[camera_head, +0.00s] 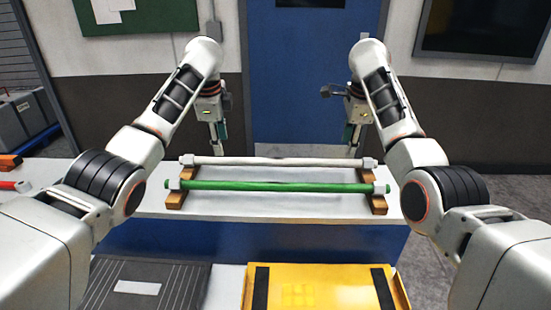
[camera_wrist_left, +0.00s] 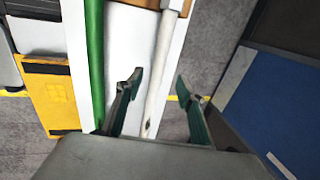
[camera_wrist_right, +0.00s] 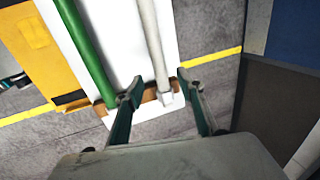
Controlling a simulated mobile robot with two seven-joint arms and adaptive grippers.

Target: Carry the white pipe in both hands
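The white pipe (camera_head: 280,161) lies level across two wooden rests on the white table, behind a green pipe (camera_head: 280,186). It has pale end fittings. My left gripper (camera_head: 219,146) is open and points down over the pipe's left part. In the left wrist view the white pipe (camera_wrist_left: 164,60) runs between its open fingers (camera_wrist_left: 158,82). My right gripper (camera_head: 353,147) is open, pointing down near the pipe's right end. In the right wrist view the white pipe (camera_wrist_right: 151,40) lies between its spread fingers (camera_wrist_right: 160,84). I see no grip on it.
Wooden rests (camera_head: 176,200) (camera_head: 377,203) hold both pipes. A yellow tray (camera_head: 260,307) with black strips and a dark ribbed panel (camera_head: 190,290) lie in front, below. An orange object (camera_head: 9,162) sits at the table's left. A blue door (camera_head: 310,80) stands behind.

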